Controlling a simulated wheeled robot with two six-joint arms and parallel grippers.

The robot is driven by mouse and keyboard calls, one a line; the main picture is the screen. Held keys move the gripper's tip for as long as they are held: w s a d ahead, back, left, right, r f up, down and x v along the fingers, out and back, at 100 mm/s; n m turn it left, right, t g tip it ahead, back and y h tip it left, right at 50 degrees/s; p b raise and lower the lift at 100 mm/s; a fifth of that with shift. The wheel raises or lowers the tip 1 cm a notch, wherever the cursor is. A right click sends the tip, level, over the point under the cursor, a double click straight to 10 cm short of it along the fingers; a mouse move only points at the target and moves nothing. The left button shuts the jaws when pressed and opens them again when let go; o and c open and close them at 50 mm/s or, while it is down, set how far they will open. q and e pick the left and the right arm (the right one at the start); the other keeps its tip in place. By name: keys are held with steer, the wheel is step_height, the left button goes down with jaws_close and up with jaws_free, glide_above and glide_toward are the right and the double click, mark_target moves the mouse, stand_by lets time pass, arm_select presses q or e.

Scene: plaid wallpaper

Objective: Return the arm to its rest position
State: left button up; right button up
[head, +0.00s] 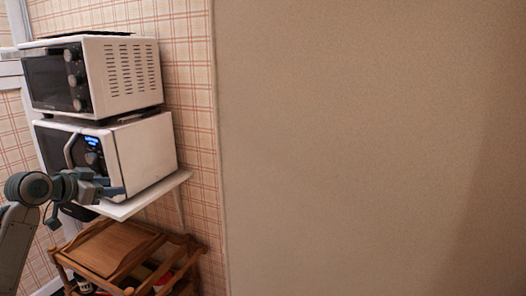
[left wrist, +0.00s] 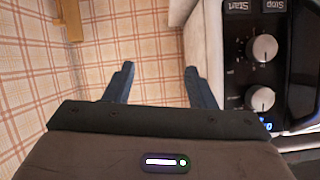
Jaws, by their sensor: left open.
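My left arm comes in at the lower left of the head view. Its gripper (head: 118,190) is in front of the lower part of the white microwave (head: 146,155). In the left wrist view the two fingers of the left gripper (left wrist: 160,85) stand wide apart, with nothing between them but plaid wallpaper behind. The microwave's control panel with its knobs (left wrist: 262,48) is to the right of the fingers. I cannot tell from these views whether the gripper touches the microwave. My right arm is not in view.
A white toaster oven (head: 125,75) stands on top of the microwave. Both rest on a white shelf (head: 150,196). A wooden cart (head: 108,250) with items stands below. A plain beige wall (head: 370,140) fills the right side of the head view.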

arm_select(q)
steer(key=s+d+f+n+g+y, duration=0.15)
steer(key=s+d+f, duration=0.35)
steer(key=f, duration=0.5)
steer(key=s+d+f+g, duration=0.2)
steer(key=s+d+f, duration=0.1)
steer(key=s+f, duration=0.5)
steer(key=s+d+f+g+y, duration=0.1)
steer(key=s+d+f, duration=0.3)
steer(key=f, duration=0.7)
steer(key=s+d+f+n+g+y, duration=0.1)
steer(key=s+f, duration=0.2)
steer(key=s, duration=0.6)
steer(key=s+d+f+n+g+y, duration=0.1)
steer(key=s+f+n+g, duration=0.1)
steer(key=s, duration=0.7)
steer(key=s+d+f+n+g+y, duration=0.1)
steer(key=s+f, duration=0.2)
steer(key=s, duration=0.7)
steer(key=a+f+g, duration=0.1)
steer(key=a+f, duration=0.2)
steer(key=f, duration=2.5)
steer(key=s+a+f+g, duration=0.1)
steer(key=s+f, duration=1.4)
steer(key=f, duration=0.4)
steer(key=shift+a+f+n, duration=0.2)
steer(key=shift+f+n, duration=0.05)
steer(key=shift+n, duration=0.2)
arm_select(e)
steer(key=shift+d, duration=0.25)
